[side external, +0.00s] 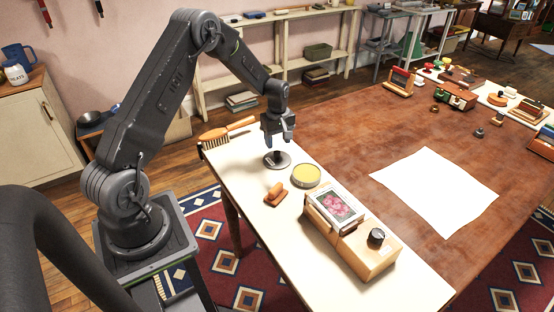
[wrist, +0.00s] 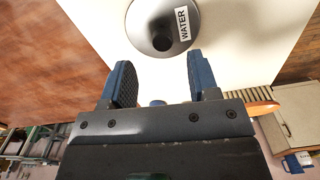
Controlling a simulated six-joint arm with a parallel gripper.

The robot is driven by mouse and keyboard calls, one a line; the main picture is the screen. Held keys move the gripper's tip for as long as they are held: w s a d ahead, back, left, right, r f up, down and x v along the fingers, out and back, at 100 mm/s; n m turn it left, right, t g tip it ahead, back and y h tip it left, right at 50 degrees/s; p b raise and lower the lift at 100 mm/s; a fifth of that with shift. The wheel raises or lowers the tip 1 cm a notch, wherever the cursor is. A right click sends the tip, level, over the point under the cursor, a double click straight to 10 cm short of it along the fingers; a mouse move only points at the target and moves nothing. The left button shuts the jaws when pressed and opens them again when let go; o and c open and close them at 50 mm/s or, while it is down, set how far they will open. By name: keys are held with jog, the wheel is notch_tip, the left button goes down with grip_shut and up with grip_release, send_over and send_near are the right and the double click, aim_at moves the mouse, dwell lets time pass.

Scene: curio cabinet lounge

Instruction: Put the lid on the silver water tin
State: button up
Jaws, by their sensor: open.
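A round grey lid-like disc with a dark knob and a white "WATER" label (wrist: 150,38) lies flat on the cream tabletop; it also shows in the side external view (side external: 284,160). A low round tin with a grey side and a yellowish top face (side external: 306,178) stands just to its right; I cannot tell if this is the water tin, and no label shows on it. My gripper (side external: 279,140) is above the disc, pointing down. In the wrist view my gripper (wrist: 160,80) is open and empty, its blue-grey fingers apart, with the disc beyond the fingertips.
A wooden box with a flower picture and black knob (side external: 360,240) stands to the right. A small orange-brown handled piece (side external: 276,194) lies in front. A brush (side external: 214,138) lies at the far left end. A brown table with a white sheet (side external: 435,190) adjoins behind.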

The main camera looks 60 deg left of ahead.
aim_at(277, 152)
jog(key=shift+s+f, duration=0.15)
jog(key=shift+f, duration=2.6)
jog(key=c, duration=1)
jog(key=shift+r, duration=0.1)
notch_tip(277, 152, up, 4)
jog(key=shift+r, duration=0.1)
jog(key=s+a+r, duration=0.6)
jog(key=s+a, duration=0.1)
jog(key=s, duration=0.2)
jog(key=shift+s+r, duration=0.25)
jog(key=shift+r, duration=0.05)
